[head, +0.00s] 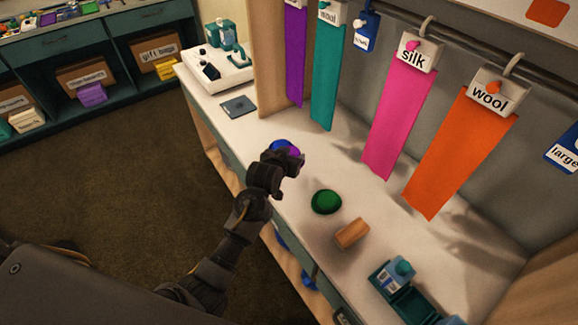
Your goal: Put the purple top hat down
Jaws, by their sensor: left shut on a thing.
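My left gripper (285,160) reaches over the near edge of the white counter (262,218) and is shut on the purple top hat (291,147). Only a small purple and blue part of the hat shows past the dark fingers; the rest is hidden behind the gripper. I cannot tell whether the hat touches the counter. My right gripper is not in view.
A teal holder (386,280) stands nearer. Purple, teal, pink (396,125) and orange (462,150) cloths hang behind. A white tray (232,72) stands at the far end.

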